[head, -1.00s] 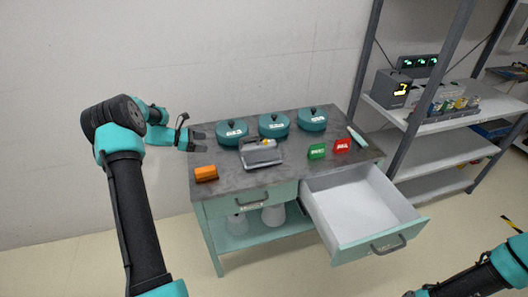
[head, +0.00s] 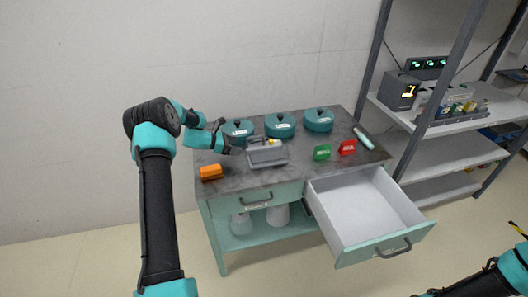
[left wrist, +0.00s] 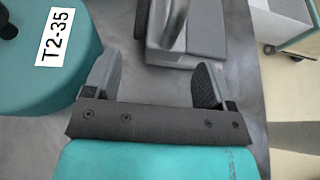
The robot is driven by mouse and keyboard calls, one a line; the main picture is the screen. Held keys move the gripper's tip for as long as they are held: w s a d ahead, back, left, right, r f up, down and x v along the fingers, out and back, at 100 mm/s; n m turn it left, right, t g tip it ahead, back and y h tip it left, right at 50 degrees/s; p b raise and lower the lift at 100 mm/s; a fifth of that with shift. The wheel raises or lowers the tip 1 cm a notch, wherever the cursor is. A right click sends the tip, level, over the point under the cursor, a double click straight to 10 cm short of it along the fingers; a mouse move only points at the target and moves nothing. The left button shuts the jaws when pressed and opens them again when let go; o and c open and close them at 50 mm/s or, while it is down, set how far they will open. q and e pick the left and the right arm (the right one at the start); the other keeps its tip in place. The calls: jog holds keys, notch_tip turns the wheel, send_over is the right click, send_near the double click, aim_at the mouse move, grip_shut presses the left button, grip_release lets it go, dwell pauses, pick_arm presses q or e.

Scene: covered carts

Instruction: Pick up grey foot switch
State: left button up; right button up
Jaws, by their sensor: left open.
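The grey foot switch (head: 267,155) lies on the dark top of the cart, in front of the teal pots, with a small yellow part at its back edge. In the left wrist view the switch (left wrist: 207,30) shows at the top, beyond my fingertips and cut off by the frame edge. My left gripper (head: 234,148) is at the left of the switch in the head view. In the left wrist view its two fingers (left wrist: 155,78) are wide apart with only bare top between them. My right arm shows at the bottom right, but its jaws cannot be seen.
Lidded teal pots (head: 280,125) stand along the back, one close beside my left gripper. An orange block (head: 211,172) is at the front left. Green (head: 322,152) and red (head: 347,147) signs stand right of the switch. An open drawer (head: 365,205) juts out at the front.

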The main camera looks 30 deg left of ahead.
aim_at(246, 147)
dwell(0.3)
pick_arm(q)
jog(key=shift+x, duration=2.7)
jog(key=shift+a+f, duration=0.1)
jog(key=shift+f, duration=0.05)
jog(key=c, duration=1.4)
jog(key=shift+r, duration=1)
jog(key=shift+s+r, duration=0.15)
jog(key=shift+r, duration=0.8)
jog(key=s+d, duration=0.3)
jog(key=s, duration=0.1)
jog(key=s+d+r, duration=0.1)
jog(key=s+d, duration=0.2)
jog(key=s, duration=0.1)
jog(key=s+d, duration=0.3)
jog(key=s, duration=0.1)
jog(key=shift+s+d+r, duration=0.15)
jog(key=shift+s+d, duration=0.05)
jog(key=shift+d, duration=0.15)
